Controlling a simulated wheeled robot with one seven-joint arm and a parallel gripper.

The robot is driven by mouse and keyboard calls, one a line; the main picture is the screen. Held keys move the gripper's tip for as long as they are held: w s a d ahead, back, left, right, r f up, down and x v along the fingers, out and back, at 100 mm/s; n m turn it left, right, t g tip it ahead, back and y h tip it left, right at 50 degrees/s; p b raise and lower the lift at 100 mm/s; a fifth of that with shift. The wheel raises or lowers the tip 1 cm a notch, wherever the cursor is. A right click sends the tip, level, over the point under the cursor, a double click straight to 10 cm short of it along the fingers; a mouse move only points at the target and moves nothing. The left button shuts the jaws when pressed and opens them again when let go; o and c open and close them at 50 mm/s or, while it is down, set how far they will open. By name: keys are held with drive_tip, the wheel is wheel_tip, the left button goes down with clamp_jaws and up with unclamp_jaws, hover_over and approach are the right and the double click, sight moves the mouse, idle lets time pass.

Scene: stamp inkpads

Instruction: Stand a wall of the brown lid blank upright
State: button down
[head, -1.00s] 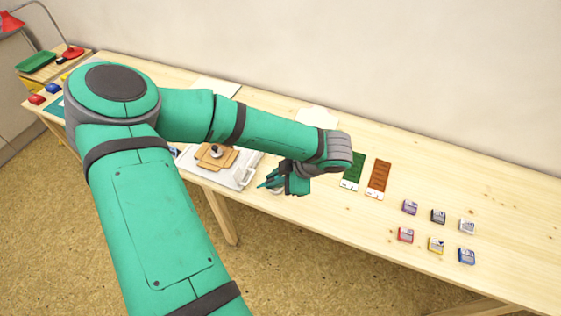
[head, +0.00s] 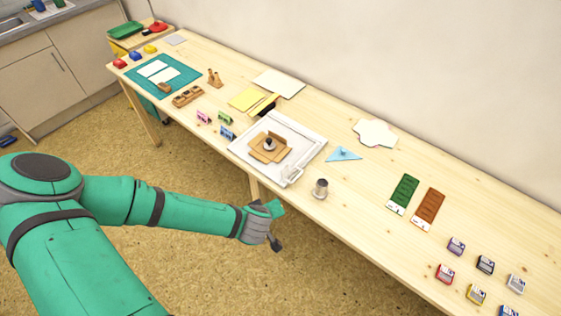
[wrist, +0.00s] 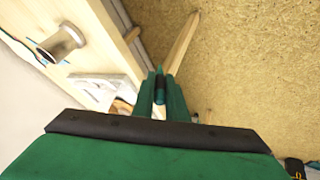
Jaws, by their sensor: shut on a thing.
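The brown lid blank (head: 258,154) is a cross-shaped card lying in a white tray (head: 306,136) on the table. Its flaps look spread flat or nearly so, too small to judge exactly. A dark knobbed weight (head: 269,144) stands on its middle. In the wrist view only a bit of the blank's brown (wrist: 122,105) shows beyond my fingers. My gripper (wrist: 160,80) is off the table's front edge, over the floor, apart from the blank. Its fingers are closed together on a small dark thing that I cannot identify.
A metal cup (head: 320,188) stands right of the tray, near the front edge. A blue triangle (head: 343,154), a white cut-out (head: 375,133), green (head: 403,192) and brown (head: 429,206) strips and several inkpads lie further right. Small coloured holders (head: 227,133) stand left of the tray.

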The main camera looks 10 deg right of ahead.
drive_tip(key=w+a+f+m+h, duration=0.1)
drive_tip(key=a+f+m+h, duration=0.1)
drive_tip(key=a+f, duration=0.3)
drive_tip(key=shift+f+m+g, duration=0.2)
drive_tip(key=shift+m+g, duration=0.2)
drive_tip(key=shift+m, duration=0.3)
drive_tip(key=shift+w+f, duration=0.1)
drive_tip(key=shift+w, duration=0.05)
